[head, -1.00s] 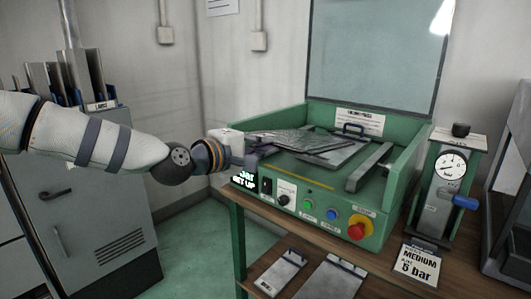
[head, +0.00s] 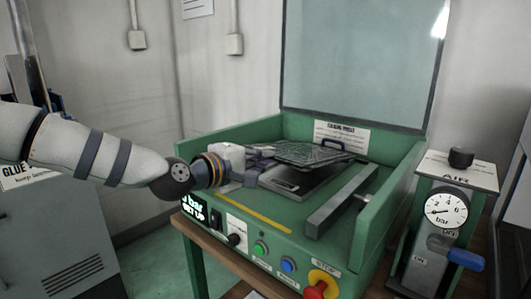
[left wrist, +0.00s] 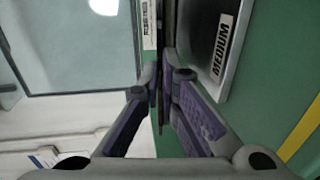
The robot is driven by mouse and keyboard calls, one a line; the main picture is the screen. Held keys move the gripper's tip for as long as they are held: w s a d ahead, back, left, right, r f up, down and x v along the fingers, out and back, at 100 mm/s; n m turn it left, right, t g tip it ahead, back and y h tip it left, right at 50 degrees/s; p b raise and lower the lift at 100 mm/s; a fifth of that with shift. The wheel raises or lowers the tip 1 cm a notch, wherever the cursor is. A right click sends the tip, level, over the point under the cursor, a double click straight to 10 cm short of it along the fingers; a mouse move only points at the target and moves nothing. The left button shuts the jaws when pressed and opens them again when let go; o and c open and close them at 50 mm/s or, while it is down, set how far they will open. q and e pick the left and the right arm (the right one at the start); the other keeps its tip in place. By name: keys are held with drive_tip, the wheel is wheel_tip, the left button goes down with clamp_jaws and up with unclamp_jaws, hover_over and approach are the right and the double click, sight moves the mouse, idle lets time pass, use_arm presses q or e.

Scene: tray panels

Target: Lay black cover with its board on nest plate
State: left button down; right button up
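A thin dark cover with a grey, patterned board face (head: 308,152) is in the head view, over the press bed. My left gripper (head: 258,170) is shut on its near left edge. The left wrist view shows the fingers (left wrist: 165,88) closed on the thin panel, seen edge-on. The plate also shows in the left wrist view (left wrist: 207,75) with a MEDIUM label. The panel looks apart from the plate. My right gripper is not in view.
The green press (head: 225,205) has side walls and a raised clear lid (head: 355,65). A grey bar (head: 340,198) lies right of the plate. Controls with a red stop knob (head: 318,289) line the front. A gauge unit (head: 446,210) stands at the right.

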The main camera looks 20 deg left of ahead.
use_arm(q)
drive_tip(key=shift+f, duration=0.8)
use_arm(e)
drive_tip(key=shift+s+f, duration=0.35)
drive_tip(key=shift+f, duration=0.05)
use_arm(q)
drive_tip(key=shift+w+f+b, duration=0.1)
drive_tip(key=shift+f+b, duration=0.15)
drive_tip(key=shift+b, duration=0.05)
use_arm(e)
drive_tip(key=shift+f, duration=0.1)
use_arm(q)
drive_tip(key=c, duration=1.7)
unclamp_jaws()
drive_tip(key=v, duration=0.7)
drive_tip(key=shift+s, duration=0.25)
